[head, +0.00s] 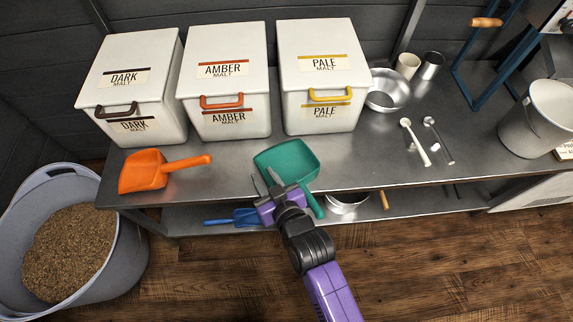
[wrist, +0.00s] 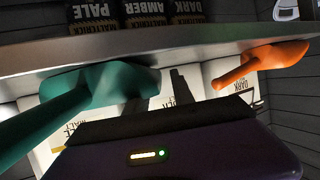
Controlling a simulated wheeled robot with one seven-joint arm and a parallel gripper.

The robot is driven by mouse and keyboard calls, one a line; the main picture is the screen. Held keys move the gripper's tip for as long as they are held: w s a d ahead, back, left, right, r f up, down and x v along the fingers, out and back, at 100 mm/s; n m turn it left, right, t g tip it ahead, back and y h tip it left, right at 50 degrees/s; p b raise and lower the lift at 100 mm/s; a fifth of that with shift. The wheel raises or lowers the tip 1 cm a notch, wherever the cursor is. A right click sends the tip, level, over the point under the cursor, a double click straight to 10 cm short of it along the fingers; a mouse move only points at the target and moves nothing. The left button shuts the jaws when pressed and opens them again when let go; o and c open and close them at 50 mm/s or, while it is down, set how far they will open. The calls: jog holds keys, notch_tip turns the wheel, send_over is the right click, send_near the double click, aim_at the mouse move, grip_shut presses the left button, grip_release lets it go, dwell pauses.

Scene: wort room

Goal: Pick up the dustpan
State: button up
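Three scoop-shaped pans with handles are in the head view, and I cannot tell for sure which is the dustpan. A teal pan (head: 287,160) lies at the steel table's front edge, its handle pointing toward me. An orange pan (head: 142,171) lies to its left. A blue pan (head: 246,217) is on the lower shelf, partly hidden by my gripper. My gripper (head: 266,183) is open and empty, at the table's front edge just left of the teal handle. The wrist view is upside down and shows the teal pan (wrist: 97,86) close by and the orange pan (wrist: 265,62) farther off.
White bins of dark (head: 130,85), amber (head: 224,80) and pale malt (head: 322,75) stand behind. A steel bowl (head: 388,92), cups and small spoons are to the right. A grain tub (head: 125,262) stands at left. The wooden floor (head: 440,265) at right is clear.

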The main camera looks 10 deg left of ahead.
jog(key=shift+x, duration=1.3)
grip_shut()
dwell(0.4)
